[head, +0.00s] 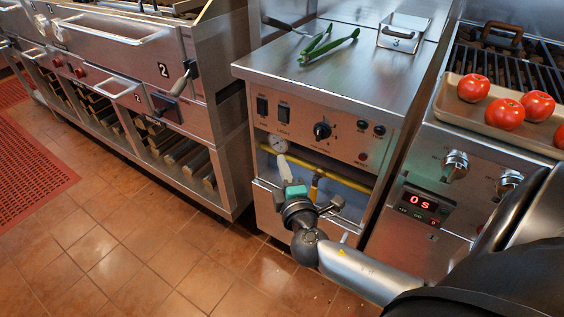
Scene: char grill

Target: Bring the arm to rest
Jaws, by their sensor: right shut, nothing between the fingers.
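My right arm comes in from the lower right and reaches toward the front of the middle steel cabinet (390,165). My right gripper (285,168) is shut and empty. My left gripper is not in view.
Green tongs (328,44) lie on the middle cabinet's top. A tray (450,112) with red tomatoes (505,113) rests on the right grill. A long unit with firewood (165,150) stands left. The tiled floor (110,250) is clear at lower left.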

